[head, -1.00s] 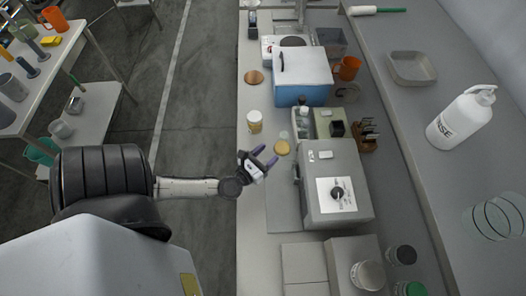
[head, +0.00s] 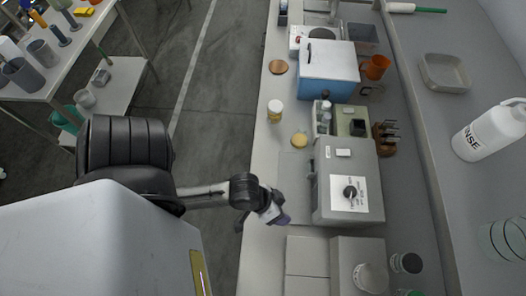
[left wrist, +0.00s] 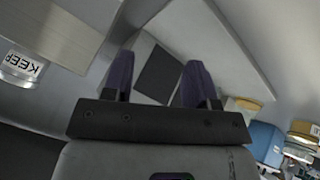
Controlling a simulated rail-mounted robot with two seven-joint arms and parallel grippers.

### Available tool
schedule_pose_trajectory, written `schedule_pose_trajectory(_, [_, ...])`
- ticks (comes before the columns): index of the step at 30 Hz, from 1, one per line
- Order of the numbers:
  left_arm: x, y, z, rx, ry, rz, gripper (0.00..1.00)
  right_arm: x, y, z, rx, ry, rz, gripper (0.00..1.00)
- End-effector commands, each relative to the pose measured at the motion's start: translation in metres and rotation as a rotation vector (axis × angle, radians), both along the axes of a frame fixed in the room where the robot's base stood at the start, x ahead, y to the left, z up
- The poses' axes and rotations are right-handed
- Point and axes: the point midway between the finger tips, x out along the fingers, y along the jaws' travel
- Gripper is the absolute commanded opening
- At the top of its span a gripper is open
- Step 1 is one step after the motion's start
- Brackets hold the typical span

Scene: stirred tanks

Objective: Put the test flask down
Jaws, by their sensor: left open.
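My left gripper (head: 282,220) is at the bench's left edge in the head view, left of and below the grey control box (head: 348,185). In the left wrist view its two purple fingers (left wrist: 159,82) stand apart, with nothing held between them; a dark square patch shows behind them. I cannot single out the test flask for certain. My right gripper is not in view.
Beyond the control box are a small rack with bottles (head: 323,117) and a blue box with a white lid (head: 330,68). A white rinse bottle (head: 490,132) stands on the right shelf.

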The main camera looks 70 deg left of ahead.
Motion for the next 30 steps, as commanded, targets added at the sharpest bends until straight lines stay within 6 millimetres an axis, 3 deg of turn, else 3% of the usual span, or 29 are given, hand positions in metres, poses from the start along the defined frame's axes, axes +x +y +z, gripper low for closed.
schedule_pose_trajectory(3, [-0.015,0.014,0.000,0.184,0.068,-0.093,0.53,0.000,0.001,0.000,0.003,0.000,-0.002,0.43])
schedule_pose_trajectory(9, [-0.034,0.031,0.002,0.360,0.163,-0.186,0.55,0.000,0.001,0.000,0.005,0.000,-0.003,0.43])
schedule_pose_trajectory(26, [-0.040,0.036,0.003,0.406,0.196,-0.213,0.57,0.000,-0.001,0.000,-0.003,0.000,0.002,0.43])
schedule_pose_trajectory(30, [-0.030,0.035,0.007,0.406,0.172,-0.207,0.57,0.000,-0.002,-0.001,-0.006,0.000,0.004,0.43])
